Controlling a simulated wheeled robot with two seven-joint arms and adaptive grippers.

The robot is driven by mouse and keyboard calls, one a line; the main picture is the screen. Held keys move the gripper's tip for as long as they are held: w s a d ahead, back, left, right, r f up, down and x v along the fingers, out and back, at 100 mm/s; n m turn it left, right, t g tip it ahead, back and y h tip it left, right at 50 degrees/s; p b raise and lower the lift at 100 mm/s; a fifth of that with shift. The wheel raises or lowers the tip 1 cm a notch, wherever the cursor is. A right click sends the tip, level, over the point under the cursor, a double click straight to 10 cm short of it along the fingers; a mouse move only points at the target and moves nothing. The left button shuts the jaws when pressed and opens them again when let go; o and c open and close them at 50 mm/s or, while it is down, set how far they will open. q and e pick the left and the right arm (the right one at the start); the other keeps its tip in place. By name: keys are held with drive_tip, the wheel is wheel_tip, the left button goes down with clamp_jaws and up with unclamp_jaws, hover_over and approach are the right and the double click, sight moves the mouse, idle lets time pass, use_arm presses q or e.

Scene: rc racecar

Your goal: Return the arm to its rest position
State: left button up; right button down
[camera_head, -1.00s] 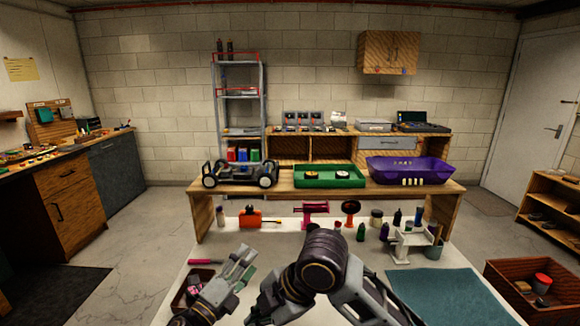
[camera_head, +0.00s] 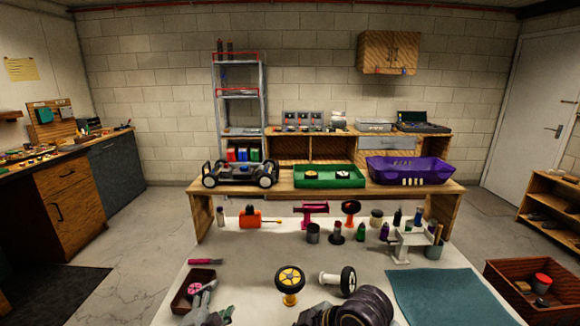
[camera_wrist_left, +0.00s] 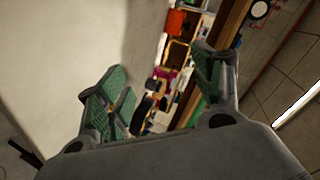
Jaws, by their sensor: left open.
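My left gripper (camera_head: 210,301) is low in the head view, at the bottom edge beside a small brown box. Only its grey fingertips show there. In the left wrist view its two green-padded fingers (camera_wrist_left: 160,92) stand wide apart with nothing between them. A dark purple-banded link of my arm (camera_head: 352,308) shows at the bottom centre. My right gripper is not in view.
The white table (camera_head: 245,262) holds a yellow-hubbed wheel (camera_head: 289,280), a wheel with a white axle (camera_head: 347,281), the brown box (camera_head: 181,298), a teal mat (camera_head: 445,295) and a row of tools and bottles. A car chassis (camera_head: 240,174), green tray (camera_head: 330,184) and purple body (camera_head: 410,173) stand behind.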

use_arm(q)
drive_tip(key=s+a+f+n+g, duration=0.1)
drive_tip(key=s+f+n+g, duration=0.45)
drive_tip(key=s, duration=0.55)
drive_tip(key=s+a+f+n+g, duration=0.1)
drive_tip(key=s+f+n+g, duration=0.5)
drive_tip(key=s, duration=0.5)
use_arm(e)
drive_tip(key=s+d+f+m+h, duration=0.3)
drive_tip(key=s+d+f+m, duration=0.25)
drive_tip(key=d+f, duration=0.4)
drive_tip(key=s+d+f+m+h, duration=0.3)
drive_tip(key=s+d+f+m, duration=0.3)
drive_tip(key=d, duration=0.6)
use_arm(q)
wheel_tip(320, 180, down, 33)
drive_tip(key=s+d+m+g+b, duration=0.1)
drive_tip(key=s+d+b, duration=0.2)
drive_tip(key=b, duration=0.6)
drive_tip(key=shift+f, duration=0.15)
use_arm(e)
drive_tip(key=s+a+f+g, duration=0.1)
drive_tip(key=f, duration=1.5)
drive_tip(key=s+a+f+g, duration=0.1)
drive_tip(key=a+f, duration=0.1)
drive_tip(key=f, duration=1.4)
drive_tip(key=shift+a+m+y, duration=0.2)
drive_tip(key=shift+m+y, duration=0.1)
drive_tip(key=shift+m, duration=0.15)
